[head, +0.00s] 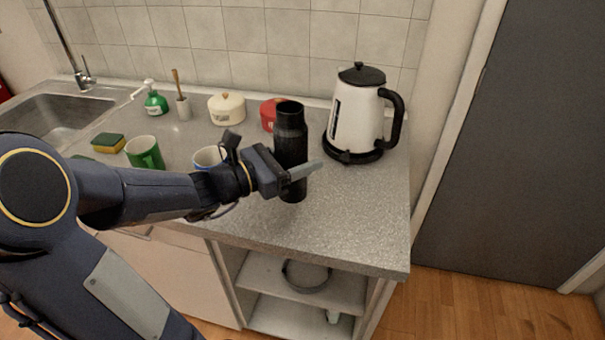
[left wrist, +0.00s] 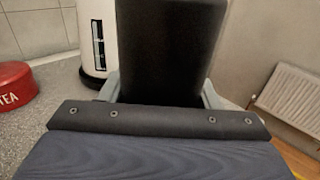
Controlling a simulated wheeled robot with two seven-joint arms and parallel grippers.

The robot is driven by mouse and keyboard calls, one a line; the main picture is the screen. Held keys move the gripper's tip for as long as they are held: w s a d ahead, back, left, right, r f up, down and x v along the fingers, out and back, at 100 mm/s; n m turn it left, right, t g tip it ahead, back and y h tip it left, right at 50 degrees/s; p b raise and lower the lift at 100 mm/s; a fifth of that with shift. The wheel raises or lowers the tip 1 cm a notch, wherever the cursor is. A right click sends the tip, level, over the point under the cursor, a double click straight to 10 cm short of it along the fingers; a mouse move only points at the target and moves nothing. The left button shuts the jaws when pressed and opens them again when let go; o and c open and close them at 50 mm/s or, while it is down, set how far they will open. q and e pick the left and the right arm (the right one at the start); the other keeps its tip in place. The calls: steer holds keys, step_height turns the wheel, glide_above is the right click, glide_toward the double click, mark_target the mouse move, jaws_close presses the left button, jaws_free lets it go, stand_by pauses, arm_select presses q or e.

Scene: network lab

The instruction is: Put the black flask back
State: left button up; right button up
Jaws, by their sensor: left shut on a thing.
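The black flask (head: 291,135) is upright over the grey counter, in front of the kettle and the red tin in the head view. My left gripper (head: 303,172) is shut on the flask, with its fingers around the lower half. In the left wrist view, the flask (left wrist: 168,50) fills the middle, between the two grey fingers of the left gripper (left wrist: 160,88). I cannot tell whether the flask's base touches the counter. My right gripper is not in view.
A white kettle (head: 354,115) stands behind right of the flask, a red tin (head: 267,114) behind it. The counter's (head: 350,220) front right is clear. Open shelves (head: 265,270) are below.

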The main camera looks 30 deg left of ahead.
arm_select(q)
steer(key=shift+w+f, duration=0.5)
steer(key=shift+f, duration=0.05)
steer(key=shift+w+a+f+b, duration=0.1)
steer(key=shift+w+f+b, duration=0.1)
steer(key=shift+f, duration=0.75)
steer(key=shift+w+f+b, duration=0.1)
steer(key=shift+f+b, duration=0.1)
steer(key=shift+f, duration=0.7)
steer(key=shift+f, duration=0.2)
steer(key=o, duration=1.4)
steer(key=shift+s, duration=0.1)
